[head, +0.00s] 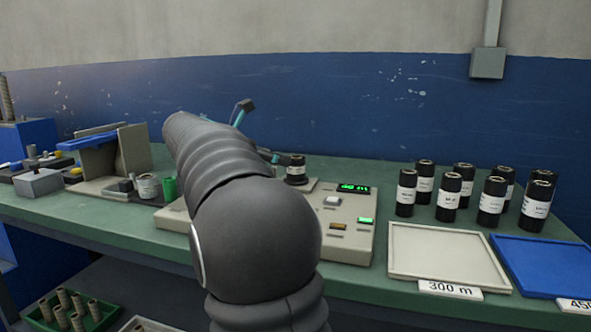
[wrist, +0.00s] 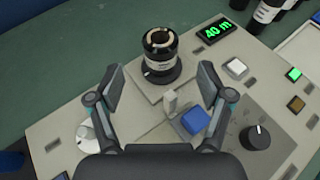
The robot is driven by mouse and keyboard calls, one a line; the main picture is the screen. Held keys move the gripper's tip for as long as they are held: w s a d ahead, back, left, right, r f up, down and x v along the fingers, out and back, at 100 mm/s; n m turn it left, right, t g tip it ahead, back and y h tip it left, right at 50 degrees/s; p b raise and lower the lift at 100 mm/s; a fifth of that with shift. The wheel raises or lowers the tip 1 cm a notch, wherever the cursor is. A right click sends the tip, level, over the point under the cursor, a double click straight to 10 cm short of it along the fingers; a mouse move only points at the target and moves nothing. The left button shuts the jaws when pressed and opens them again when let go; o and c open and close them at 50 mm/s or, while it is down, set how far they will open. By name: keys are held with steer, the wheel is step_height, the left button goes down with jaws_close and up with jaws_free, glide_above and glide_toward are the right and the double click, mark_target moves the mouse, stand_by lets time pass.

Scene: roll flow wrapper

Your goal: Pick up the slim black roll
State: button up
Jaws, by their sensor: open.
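A black roll with a white label stands upright on a round black base on the beige machine, in the head view (head: 296,168) and in the wrist view (wrist: 159,52). Several more black rolls stand upright on the bench at right; those at the front left (head: 406,193) and (head: 449,198) look slimmer than the front right one (head: 491,202). I cannot tell for sure which is the slim one meant. My gripper (wrist: 162,88) is open and empty, its fingers apart, on the near side of the machine's roll. In the head view my arm hides most of it.
The machine (head: 352,232) has a green display (wrist: 215,29), buttons and knobs. A beige tray (head: 440,255) marked 300 m and a blue tray (head: 545,268) lie at right. A small green cup (head: 169,188) and a fixture stand at left.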

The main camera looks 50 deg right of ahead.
steer(key=shift+r+x, duration=0.2)
steer(key=shift+x, duration=1.65)
steer(key=shift+r+x, duration=0.25)
steer(key=shift+x, duration=1.65)
steer(key=shift+s+d, duration=0.1)
steer(key=c, duration=1.3)
